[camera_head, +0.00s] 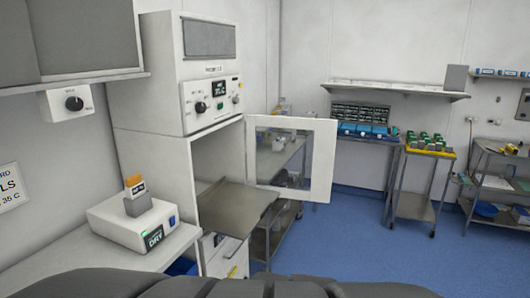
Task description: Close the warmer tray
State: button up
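The warmer (213,90) is a tall white cabinet left of centre with a control panel of knobs and a small display. Its windowed door (322,160) stands swung open to the right. The metal warmer tray (236,208) sticks out of the open compartment toward the front right, past the cabinet front. The tray looks bare. My gripper is not in view, and nothing is seen touching the tray.
A white device (132,222) labelled DRY sits on the counter (92,262) left of the warmer. Metal carts (412,207) and a wall shelf (395,88) stand farther back. Blue floor (370,255) is clear at the right. A dark shape crosses the bottom edge.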

aim_at(230, 210)
jog(key=k+z, duration=0.1)
jog(key=i+l, duration=0.1)
jog(key=i, duration=0.15)
jog(key=i+l, duration=0.2)
jog(key=i, duration=0.25)
jog(key=i+l, duration=0.2)
jog(key=i, duration=0.25)
